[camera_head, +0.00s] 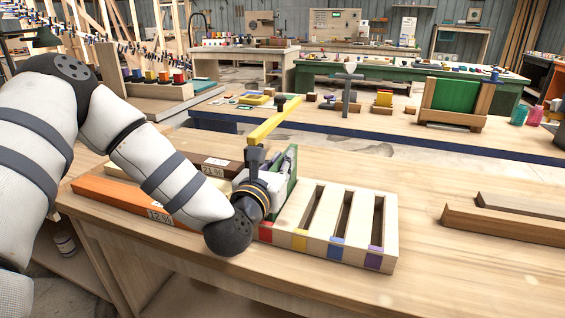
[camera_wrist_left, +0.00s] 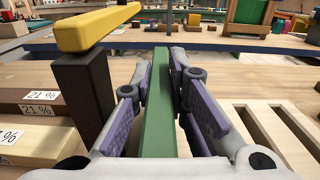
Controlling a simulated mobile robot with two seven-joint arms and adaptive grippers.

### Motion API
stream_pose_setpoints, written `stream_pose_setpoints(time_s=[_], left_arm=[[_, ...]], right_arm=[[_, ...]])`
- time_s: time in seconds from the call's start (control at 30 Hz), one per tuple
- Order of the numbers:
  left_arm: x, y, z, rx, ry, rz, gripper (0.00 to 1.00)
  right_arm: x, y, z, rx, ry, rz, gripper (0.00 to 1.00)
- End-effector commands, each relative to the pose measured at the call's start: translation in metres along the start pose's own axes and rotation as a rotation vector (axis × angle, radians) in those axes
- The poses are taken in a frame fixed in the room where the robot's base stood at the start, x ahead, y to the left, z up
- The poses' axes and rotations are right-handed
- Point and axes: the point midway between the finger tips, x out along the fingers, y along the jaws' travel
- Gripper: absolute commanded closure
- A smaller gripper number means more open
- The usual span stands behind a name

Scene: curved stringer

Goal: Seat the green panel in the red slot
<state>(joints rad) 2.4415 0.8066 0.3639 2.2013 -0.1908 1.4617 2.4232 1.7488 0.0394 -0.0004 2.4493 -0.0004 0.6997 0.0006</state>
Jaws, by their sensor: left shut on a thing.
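The green panel (camera_head: 292,170) stands upright in my left gripper (camera_head: 279,168), at the left end of a pale wooden rack (camera_head: 390,215). In the left wrist view the panel (camera_wrist_left: 158,115) runs between the purple pads of the gripper (camera_wrist_left: 168,100), which is shut on it. The rack's front carries red, yellow, blue and purple marks. The red mark (camera_head: 265,232) is at the left end, beside my wrist. The wrist and panel hide the red slot, so I cannot tell whether the panel's lower edge is in it. The slots further right look empty. My right gripper is not in view.
A yellow bar (camera_head: 273,122) on a dark post stands just behind my left gripper. Labelled boards (camera_head: 130,202) lie to the left. Loose wooden pieces (camera_head: 505,222) lie at the right. The table's front right is clear.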

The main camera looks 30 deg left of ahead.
Motion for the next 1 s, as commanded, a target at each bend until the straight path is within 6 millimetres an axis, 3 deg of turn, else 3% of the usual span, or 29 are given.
stream_pose_setpoints(time_s=[0.17,0.2,0.27,0.63,0.77,1.0], left_arm=[[0.000,0.000,-0.004,-0.001,0.000,0.001,1.00],[0.000,0.000,-0.003,0.000,0.000,0.000,0.77],[0.000,0.000,-0.002,0.000,-0.001,0.000,0.66],[-0.002,0.000,0.004,-0.001,-0.004,-0.001,0.66],[-0.025,0.000,0.002,-0.003,0.000,-0.002,0.66],[-0.085,-0.001,0.003,-0.002,0.000,-0.002,0.66]], right_arm=[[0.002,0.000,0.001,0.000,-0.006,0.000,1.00],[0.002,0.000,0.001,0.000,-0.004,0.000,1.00],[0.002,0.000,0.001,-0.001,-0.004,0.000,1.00],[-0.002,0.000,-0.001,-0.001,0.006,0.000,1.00],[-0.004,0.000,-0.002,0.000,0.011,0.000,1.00],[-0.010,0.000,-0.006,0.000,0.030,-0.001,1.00]])
